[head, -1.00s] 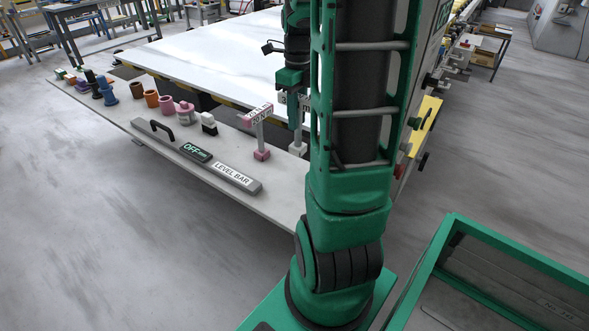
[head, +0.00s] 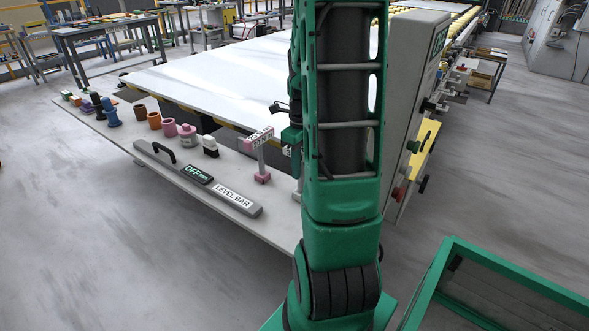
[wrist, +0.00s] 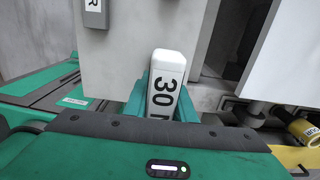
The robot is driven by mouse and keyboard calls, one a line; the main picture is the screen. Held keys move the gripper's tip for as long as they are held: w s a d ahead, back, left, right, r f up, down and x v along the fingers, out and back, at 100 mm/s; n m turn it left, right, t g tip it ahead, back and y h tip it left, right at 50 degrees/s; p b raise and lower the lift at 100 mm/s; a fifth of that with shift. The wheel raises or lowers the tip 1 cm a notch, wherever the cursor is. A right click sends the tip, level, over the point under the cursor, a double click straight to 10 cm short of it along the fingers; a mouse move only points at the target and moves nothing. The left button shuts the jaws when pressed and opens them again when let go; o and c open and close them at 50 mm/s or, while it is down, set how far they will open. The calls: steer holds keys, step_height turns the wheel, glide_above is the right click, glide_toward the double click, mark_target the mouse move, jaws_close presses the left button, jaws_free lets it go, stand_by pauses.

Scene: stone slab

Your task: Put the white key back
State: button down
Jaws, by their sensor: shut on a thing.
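The white key (wrist: 168,70) is between the green fingers of my gripper (wrist: 163,98) in the wrist view. Its white block top with black "30" lettering faces the camera, and its lower part is hidden. My gripper is shut on it. In the head view my own arm covers most of the gripper and the key, just right of a pink T-shaped key (head: 262,160). The pink key stands upright on the grey shelf (head: 120,125) along the slab's edge. I cannot tell whether the white key touches the shelf.
A grey level bar (head: 232,197) lies along the shelf's front. Several coloured cups and a white-topped block (head: 210,146) stand behind it. The large white slab (head: 215,75) lies beyond. A grey control cabinet (head: 412,100) stands right of my arm. A green-framed bin (head: 500,285) is at lower right.

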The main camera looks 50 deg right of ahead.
steer(key=c, duration=1.5)
jaws_free()
steer(key=shift+f, duration=0.1)
step_height(320, 180, up, 12)
steer(key=shift+f, duration=0.1)
steer(key=shift+r, duration=0.2)
steer(key=shift+s+a+r+n, duration=0.1)
steer(key=shift+a+n, duration=0.2)
steer(key=shift+n, duration=0.1)
steer(key=s+a+n, duration=0.4)
steer(key=a+n, duration=0.1)
steer(key=n, duration=0.4)
steer(key=s+a+f+n, duration=0.1)
steer(key=s+a+n, duration=0.4)
steer(key=n, duration=0.4)
steer(key=s+a+n, duration=0.4)
steer(key=a+n, duration=0.3)
steer(key=n, duration=0.3)
steer(key=shift+s+a+f, duration=0.15)
steer(key=shift+s+f, duration=0.15)
steer(key=shift+s, duration=0.1)
